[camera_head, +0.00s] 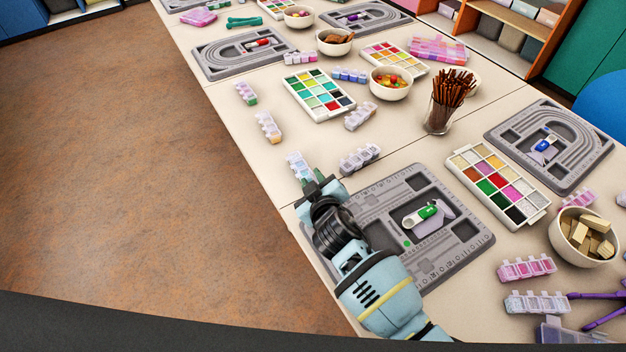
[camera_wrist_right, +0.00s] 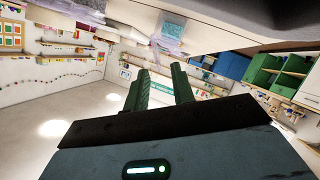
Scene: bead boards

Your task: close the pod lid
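A clear bead pod with pale blue contents (camera_head: 299,164) lies at the table's left edge in the head view. My right gripper (camera_head: 311,184) is just on the near side of it, its green fingers pointing at it; contact cannot be told. In the right wrist view the fingers (camera_wrist_right: 162,68) are apart with nothing between them. A translucent pod (camera_wrist_right: 172,30) shows beyond the fingertips at the table edge, with a clear flap-like part below it. Whether its lids are open is too small to tell. My left gripper is out of view.
A grey bead board (camera_head: 474,258) lies right of my right arm, with a green-marked scoop (camera_head: 427,212) on it. Another clear pod (camera_head: 359,158) sits right of the gripper. A glass of brown sticks (camera_head: 440,118) stands farther back. Open floor (camera_head: 130,170) lies left of the table.

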